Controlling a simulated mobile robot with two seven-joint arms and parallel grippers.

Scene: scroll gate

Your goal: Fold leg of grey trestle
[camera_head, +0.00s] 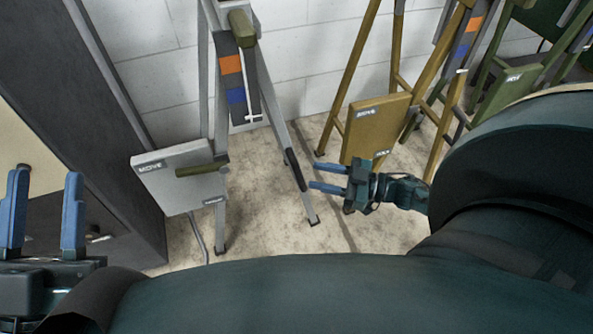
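The grey trestle (221,120) stands upright left of centre, against the white wall. It has a grey panel marked MOVE (170,188), olive handles, and a dark strip with orange and blue patches. One leg (280,124) slants down to the right, spread out, with a dark sleeve (295,170) near its lower part. My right gripper (316,177) is open and empty, its blue fingers pointing left just right of that sleeve. I cannot tell whether they touch it. My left gripper (46,176) is open and empty at the lower left, away from the trestle.
An ochre trestle (375,130) stands right of the grey one, and a green trestle (507,88) stands further right. A dark cabinet (95,100) stands at the left. Bare floor (262,225) shows between the grey trestle and my body. The white block wall (300,50) closes the back.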

